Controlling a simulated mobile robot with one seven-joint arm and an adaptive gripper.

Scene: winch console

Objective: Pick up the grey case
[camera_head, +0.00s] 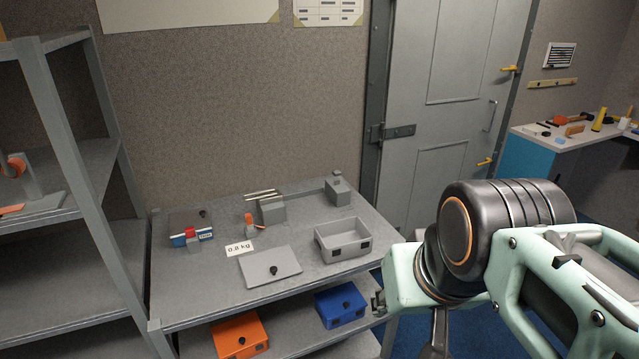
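The grey case (342,242) is an open-topped box with dark square fittings on its front. It stands at the right of the grey table top. A flat grey lid (262,270) with a black knob lies apart from it, to its left. My arm comes in from the right, with its mint-green and black wrist in front of the table's right edge. A dark metal part that may belong to my gripper (435,335) hangs below the wrist, to the right of and nearer than the case. Its fingertips are not clearly visible, and nothing seen touches the case.
A scale-like device (270,208) and a block (338,190) stand behind the case. A 0.8 kg card (239,248) lies left. Orange (240,336) and blue (340,306) boxes sit on the lower shelf. A grey rack (75,130) stands left, a door (440,130) behind.

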